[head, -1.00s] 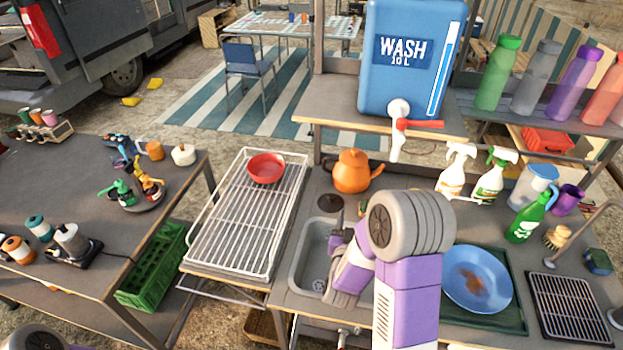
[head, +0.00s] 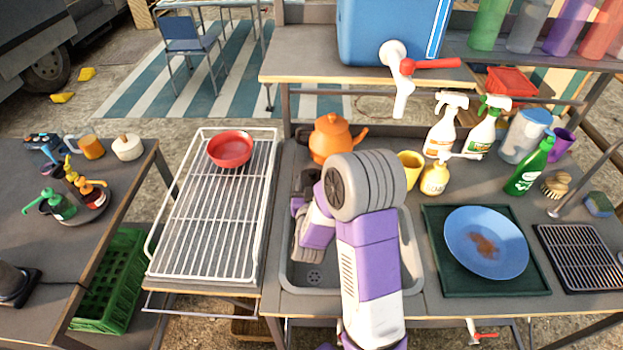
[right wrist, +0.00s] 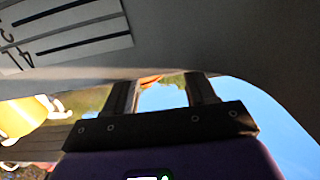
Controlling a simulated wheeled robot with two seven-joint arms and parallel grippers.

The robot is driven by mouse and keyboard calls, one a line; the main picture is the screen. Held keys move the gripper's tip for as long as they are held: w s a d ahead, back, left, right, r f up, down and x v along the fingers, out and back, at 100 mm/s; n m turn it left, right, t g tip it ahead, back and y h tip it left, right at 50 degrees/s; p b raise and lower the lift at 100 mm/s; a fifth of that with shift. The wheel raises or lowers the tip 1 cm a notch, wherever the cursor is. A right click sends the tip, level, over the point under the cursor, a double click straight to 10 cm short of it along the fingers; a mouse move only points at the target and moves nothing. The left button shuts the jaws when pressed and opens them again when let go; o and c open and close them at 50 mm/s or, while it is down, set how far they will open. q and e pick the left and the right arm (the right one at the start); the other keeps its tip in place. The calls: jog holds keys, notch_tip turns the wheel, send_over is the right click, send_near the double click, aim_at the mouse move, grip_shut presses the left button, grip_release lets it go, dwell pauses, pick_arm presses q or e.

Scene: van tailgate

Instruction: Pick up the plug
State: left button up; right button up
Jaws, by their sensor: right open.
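A dark round disc, which looks like the plug (head: 308,178), lies on the counter just behind the sink's back left corner, in front of the orange kettle. My right gripper's tips partly cover it in the head view. My right gripper (head: 306,200) is over the back left part of the sink, close to the disc; I cannot tell whether they touch. It is open. The right wrist view shows its two dark fingers apart (right wrist: 161,95), with no plug that I can make out between them. My left gripper is out of view.
The grey sink (head: 412,270) lies under my right arm. Around it are the orange kettle (head: 333,140), a yellow mug (head: 410,168), a soap dispenser (head: 436,180) and a blue plate (head: 485,228) on a green tray. A white rack (head: 205,240) with a red bowl (head: 230,148) is left.

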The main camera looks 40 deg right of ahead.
aim_at(312, 171)
jog(key=x, duration=0.4)
jog(key=shift+w+d+b, duration=0.15)
jog(key=shift+d+b, duration=0.05)
jog(key=shift+b, duration=0.15)
jog(key=shift+r, duration=0.1)
grip_shut()
jog(key=shift+r, duration=0.1)
